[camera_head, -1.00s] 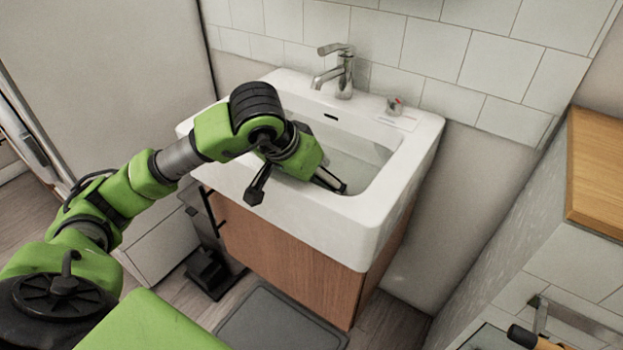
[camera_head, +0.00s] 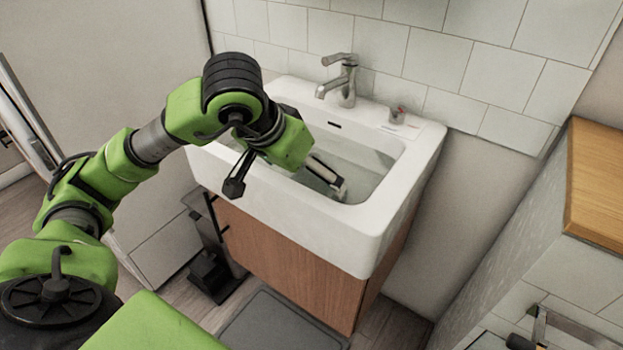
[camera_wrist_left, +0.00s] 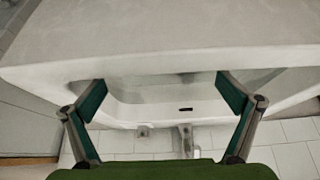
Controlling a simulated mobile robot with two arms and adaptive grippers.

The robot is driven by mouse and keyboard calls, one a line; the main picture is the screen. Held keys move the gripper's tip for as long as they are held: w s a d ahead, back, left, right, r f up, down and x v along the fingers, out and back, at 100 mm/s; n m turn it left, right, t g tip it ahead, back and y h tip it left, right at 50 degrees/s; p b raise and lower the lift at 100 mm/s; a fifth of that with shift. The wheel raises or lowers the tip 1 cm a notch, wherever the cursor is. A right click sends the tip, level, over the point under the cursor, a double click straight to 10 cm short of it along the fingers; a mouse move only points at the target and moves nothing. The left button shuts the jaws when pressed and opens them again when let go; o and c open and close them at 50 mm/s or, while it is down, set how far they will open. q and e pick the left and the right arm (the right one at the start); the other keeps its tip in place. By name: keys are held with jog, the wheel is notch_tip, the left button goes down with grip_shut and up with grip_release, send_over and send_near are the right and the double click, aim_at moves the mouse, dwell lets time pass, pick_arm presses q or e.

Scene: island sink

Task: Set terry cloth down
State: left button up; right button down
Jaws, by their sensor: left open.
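My left gripper (camera_head: 286,186) is open, with its fingers spread wide at the front part of the white sink (camera_head: 345,232). One finger hangs outside the front rim and the other is over the basin. In the left wrist view the gripper (camera_wrist_left: 163,94) also shows spread fingers with nothing held between them, and the sink (camera_wrist_left: 160,60) behind. I cannot make out a terry cloth in either view; part of the basin is hidden by my arm. My right gripper is not in view.
A metal faucet (camera_head: 346,80) stands at the sink's back edge. A small item with a red part (camera_head: 397,115) sits on the back right rim. A wooden cabinet (camera_head: 290,255) is below. A wooden-topped counter (camera_head: 598,185) is at the right. A dark mat (camera_head: 268,325) lies on the floor.

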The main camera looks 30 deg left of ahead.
pick_arm(q)
jog(key=v, duration=0.4)
jog(key=shift+s+r, duration=0.1)
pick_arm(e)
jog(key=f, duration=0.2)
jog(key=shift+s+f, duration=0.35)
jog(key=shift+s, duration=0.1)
